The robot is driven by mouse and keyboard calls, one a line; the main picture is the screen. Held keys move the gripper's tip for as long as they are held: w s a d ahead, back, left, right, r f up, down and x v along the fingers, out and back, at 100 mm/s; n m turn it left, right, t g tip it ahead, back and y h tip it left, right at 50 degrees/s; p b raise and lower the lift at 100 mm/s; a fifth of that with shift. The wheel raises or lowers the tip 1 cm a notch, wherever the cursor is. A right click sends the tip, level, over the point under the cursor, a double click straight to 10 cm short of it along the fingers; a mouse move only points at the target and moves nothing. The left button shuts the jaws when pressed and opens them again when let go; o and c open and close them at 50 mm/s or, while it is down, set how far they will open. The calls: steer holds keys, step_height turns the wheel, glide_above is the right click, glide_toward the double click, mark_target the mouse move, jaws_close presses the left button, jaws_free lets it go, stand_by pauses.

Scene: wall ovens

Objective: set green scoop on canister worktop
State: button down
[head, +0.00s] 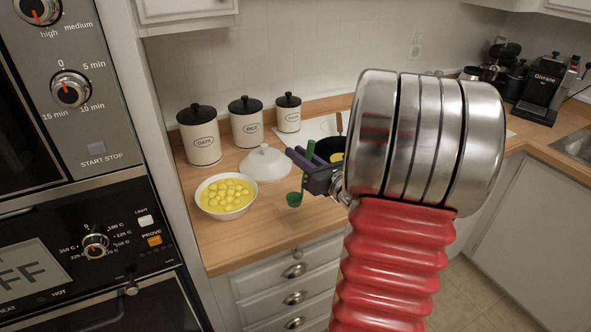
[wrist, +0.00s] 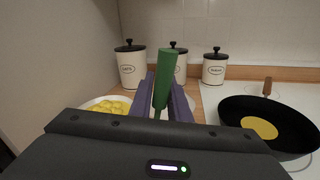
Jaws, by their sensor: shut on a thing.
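My gripper (head: 297,158) has purple fingers and is shut on the green scoop. The scoop's handle (head: 311,149) stands up between the fingers; it also shows upright in the wrist view (wrist: 165,78). The scoop's round cup (head: 294,199) is below the gripper, over the front part of the wooden canister worktop (head: 240,240). I cannot tell if the cup touches the wood. Three cream canisters with black lids, labelled OATS (head: 200,138), RICE (head: 246,124) and a third (head: 288,114), stand at the back of this worktop.
A white bowl of yellow pieces (head: 226,207) and a white lid (head: 265,165) are left of the scoop. A black pan (wrist: 235,112) with a yellow disc sits on the white hob (wrist: 300,95) to the right. Ovens (head: 90,215) stand at the left. Bare wood lies along the front edge.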

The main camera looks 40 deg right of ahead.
steer(key=shift+f, duration=2.05)
steer(key=c, duration=1.7)
jaws_free()
steer(key=shift+f, duration=0.1)
steer(key=shift+o, duration=0.2)
steer(key=s+a, duration=0.1)
steer(key=s, duration=1.1)
